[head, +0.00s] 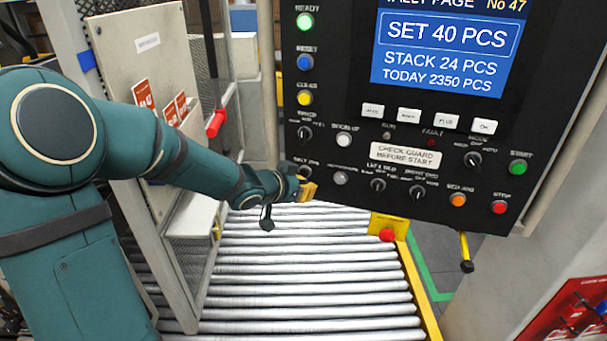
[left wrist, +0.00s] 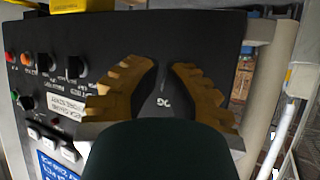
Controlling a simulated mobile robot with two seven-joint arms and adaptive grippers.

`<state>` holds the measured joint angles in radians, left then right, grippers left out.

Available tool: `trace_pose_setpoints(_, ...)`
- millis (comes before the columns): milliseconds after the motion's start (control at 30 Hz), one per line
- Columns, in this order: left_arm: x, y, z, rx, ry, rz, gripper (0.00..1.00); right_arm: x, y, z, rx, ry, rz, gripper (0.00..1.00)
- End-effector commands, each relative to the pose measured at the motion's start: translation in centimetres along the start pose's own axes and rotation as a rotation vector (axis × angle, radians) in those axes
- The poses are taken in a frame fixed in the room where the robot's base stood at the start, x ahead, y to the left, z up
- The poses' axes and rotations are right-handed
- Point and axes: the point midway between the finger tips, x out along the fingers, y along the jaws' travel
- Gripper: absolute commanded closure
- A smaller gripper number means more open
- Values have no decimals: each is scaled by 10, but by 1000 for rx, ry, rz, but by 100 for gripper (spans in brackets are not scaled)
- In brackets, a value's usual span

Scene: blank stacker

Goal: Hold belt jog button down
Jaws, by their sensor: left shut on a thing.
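The black control panel (head: 330,120) fills the upper right of the head view. The belt jog button (head: 305,172) is at the panel's lower left, mostly hidden by my left gripper (head: 306,187). The left gripper's yellow fingers are against the panel there. In the left wrist view, the fingers of the left gripper (left wrist: 163,72) stand at the panel face, on either side of a label ending in "OG". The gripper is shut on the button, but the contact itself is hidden. My right gripper is in neither view.
A silver roller conveyor (head: 310,270) runs below the panel. A yellow box with a red button (head: 387,234) stands at its right edge. Other panel knobs and buttons sit close right of the gripper.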

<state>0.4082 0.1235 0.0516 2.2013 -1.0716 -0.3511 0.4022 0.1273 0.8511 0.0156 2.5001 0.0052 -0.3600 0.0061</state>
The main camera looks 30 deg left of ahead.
Motion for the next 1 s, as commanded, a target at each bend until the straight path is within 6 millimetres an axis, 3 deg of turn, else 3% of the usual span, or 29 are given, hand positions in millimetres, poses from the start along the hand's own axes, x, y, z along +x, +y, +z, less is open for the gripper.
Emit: trace_pose_setpoints(1000,7,-4,-4,0,0,0,100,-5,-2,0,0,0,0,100)
